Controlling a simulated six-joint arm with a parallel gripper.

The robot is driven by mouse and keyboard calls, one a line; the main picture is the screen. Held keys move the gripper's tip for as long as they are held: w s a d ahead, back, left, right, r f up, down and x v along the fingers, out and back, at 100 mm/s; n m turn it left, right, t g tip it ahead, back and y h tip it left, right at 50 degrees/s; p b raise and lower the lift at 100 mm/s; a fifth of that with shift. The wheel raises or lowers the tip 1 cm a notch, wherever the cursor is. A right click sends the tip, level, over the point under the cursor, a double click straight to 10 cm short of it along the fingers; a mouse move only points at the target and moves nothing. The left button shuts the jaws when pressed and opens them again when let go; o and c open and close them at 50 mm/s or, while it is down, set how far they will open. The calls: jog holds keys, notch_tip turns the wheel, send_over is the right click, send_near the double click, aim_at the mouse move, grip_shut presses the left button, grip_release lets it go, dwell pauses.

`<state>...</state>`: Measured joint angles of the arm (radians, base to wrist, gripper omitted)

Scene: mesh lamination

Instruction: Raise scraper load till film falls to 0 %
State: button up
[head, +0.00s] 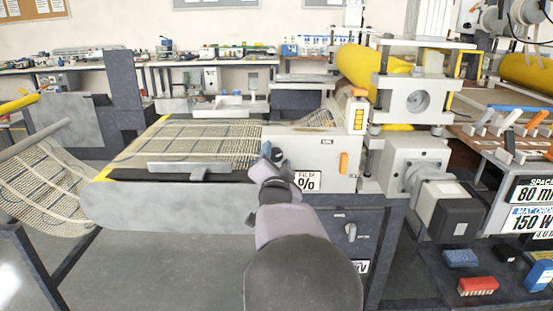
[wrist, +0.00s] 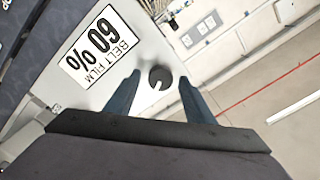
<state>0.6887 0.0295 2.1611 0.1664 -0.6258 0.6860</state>
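In the wrist view, a dark round knob (wrist: 160,77) with a light notch sits on a pale panel. My gripper (wrist: 158,88) is open, with one finger towards each side of the knob and visible gaps between. Beside the knob, the belt film readout (wrist: 100,47) appears upside down and reads 60 %. In the head view, my gripper (head: 270,158) is at the left part of the white machine panel (head: 325,150). It partly covers the readout (head: 308,181). I cannot tell whether the fingers touch the panel.
A mesh belt (head: 190,140) runs left of the panel over a grey machine body (head: 170,205). An orange handle (head: 343,163) is on the panel's right. A dial (head: 350,232) is on the dark cabinet below. A motor housing (head: 450,210) stands at right.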

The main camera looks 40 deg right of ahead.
jog(key=shift+a, duration=0.1)
jog(key=v, duration=0.7)
dwell(0.4)
jog(key=shift+s, duration=0.1)
jog(key=s+a+f+n+g+y, duration=0.2)
jog(key=a+f+n+g+y, duration=0.15)
jog(key=f, duration=0.65)
jog(key=s+a+f+n+g+y, duration=0.3)
jog(key=a+f+n+y, duration=0.15)
jog(key=f, duration=0.55)
jog(key=s+a+f+n+g+y, duration=0.45)
jog(key=s+a+f, duration=0.45)
jog(key=a, duration=0.4)
jog(key=a+f+n+g, duration=0.2)
jog(key=a+n, duration=0.4)
jog(key=a, duration=0.5)
notch_tip(320, 180, up, 26)
jog(key=p, duration=2.5)
jog(key=shift+s+a, duration=0.2)
jog(key=shift+s, duration=0.1)
